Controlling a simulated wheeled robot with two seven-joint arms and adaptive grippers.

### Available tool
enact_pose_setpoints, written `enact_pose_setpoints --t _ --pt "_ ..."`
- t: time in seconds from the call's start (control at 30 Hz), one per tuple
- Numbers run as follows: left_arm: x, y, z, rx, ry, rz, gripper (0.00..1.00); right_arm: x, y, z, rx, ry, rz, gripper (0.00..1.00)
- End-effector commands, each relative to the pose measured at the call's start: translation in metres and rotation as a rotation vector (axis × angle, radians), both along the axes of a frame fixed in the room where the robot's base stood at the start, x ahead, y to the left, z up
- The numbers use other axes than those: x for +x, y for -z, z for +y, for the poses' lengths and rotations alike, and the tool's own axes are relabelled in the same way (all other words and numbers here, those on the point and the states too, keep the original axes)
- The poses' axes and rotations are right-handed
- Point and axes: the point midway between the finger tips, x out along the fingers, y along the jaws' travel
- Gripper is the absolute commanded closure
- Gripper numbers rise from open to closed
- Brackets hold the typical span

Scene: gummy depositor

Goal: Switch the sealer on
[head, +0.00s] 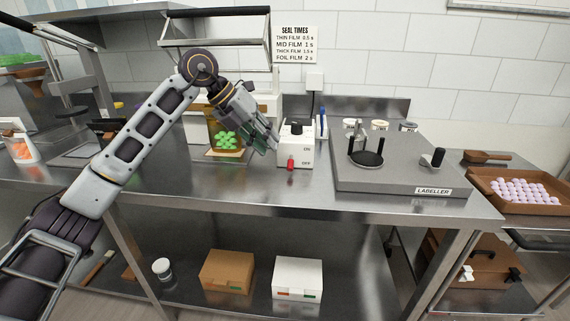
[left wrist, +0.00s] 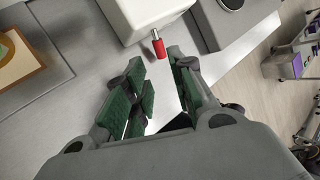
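The sealer's white control box (head: 296,148) stands on the steel counter, with a black knob on top and ON and OFF marks on its front. Its red-tipped lever (head: 290,164) points down toward the OFF mark. In the left wrist view the white box (left wrist: 145,12) is at the top and the red lever (left wrist: 158,44) sticks out beyond the fingertips. My left gripper (head: 271,140) is just left of the box, apart from the lever. In the left wrist view the gripper (left wrist: 160,75) has its green-padded fingers spread with nothing between them. My right gripper is not in view.
A grey labeller (head: 400,180) stands right of the box. A brown pouch with green gummies (head: 226,140) stands left, behind my arm. A tray of pink sweets (head: 513,205) is at far right. The counter front (head: 245,188) is clear.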

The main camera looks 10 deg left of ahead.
Motion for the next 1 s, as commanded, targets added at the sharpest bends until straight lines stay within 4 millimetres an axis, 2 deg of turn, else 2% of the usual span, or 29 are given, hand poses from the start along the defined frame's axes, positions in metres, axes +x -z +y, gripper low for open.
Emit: enact_pose_setpoints --t 0.17,0.4,0.5,0.7,1.0 --pt "0.005 0.022 -0.014 0.001 0.002 0.002 0.75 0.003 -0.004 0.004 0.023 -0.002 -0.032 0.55" --pt "0.013 0.047 -0.031 0.0 0.001 0.002 0.75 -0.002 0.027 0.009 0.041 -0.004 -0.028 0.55" --pt "0.016 0.056 -0.038 0.001 0.002 0.002 0.75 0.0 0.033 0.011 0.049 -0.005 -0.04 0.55" --pt "0.02 0.068 -0.046 0.001 0.0 0.0 0.75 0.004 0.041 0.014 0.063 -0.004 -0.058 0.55" --pt "0.021 0.07 -0.049 0.001 0.0 0.0 0.75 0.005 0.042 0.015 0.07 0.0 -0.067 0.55"
